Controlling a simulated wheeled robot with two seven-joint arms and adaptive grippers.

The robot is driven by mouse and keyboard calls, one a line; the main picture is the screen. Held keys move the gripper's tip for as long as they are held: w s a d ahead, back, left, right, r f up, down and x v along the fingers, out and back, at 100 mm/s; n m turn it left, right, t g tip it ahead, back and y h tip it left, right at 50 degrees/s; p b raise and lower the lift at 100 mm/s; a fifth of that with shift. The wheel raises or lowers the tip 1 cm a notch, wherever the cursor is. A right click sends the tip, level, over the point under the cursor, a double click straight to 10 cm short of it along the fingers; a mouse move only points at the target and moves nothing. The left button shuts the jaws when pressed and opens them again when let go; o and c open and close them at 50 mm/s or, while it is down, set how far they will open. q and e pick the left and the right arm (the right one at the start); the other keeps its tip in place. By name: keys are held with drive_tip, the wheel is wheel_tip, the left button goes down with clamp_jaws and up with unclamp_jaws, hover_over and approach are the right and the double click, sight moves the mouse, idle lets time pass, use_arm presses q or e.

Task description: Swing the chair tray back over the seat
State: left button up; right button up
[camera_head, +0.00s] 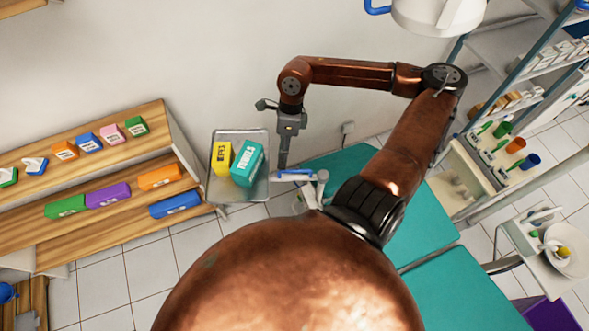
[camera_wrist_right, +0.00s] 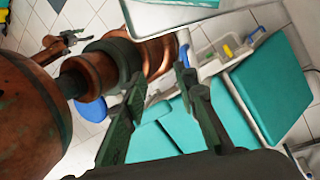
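The grey chair tray (camera_head: 243,137) is at the left of the teal chair (camera_head: 335,165) in the head view, out to the side of the seat. It holds a yellow box (camera_head: 221,158) and a teal box (camera_head: 247,163). A blue-and-white bar (camera_head: 295,174) sits at the tray's right side. My right gripper (camera_head: 283,163) points down beside the tray, close to that bar; contact cannot be told. In the wrist view its fingers (camera_wrist_right: 160,80) are apart with nothing clearly between them. My left gripper (camera_wrist_right: 72,41) shows small, fingers apart, in the wrist view only.
Wooden shelves (camera_head: 100,160) with coloured boxes stand at the left. A rack (camera_head: 500,120) with cups and bottles and a white basin (camera_head: 567,250) are at the right. A wall is behind the tray. My right arm hides part of the chair.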

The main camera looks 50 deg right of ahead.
drive_tip(key=shift+s+d+f+n+g+h, duration=0.1)
drive_tip(key=shift+s+d+f+h, duration=0.4)
drive_tip(key=shift+f, duration=1)
drive_tip(key=shift+s+d+f+n+g+h, duration=0.25)
drive_tip(key=shift+d+f, duration=0.35)
drive_tip(key=shift+f, duration=0.9)
drive_tip(key=shift+s+d+f+m+t+h, duration=0.1)
drive_tip(key=shift+s+d+f+h, duration=0.3)
drive_tip(key=shift+f, duration=1.1)
drive_tip(key=shift+d, duration=0.15)
drive_tip(key=shift+c, duration=0.4)
clamp_jaws()
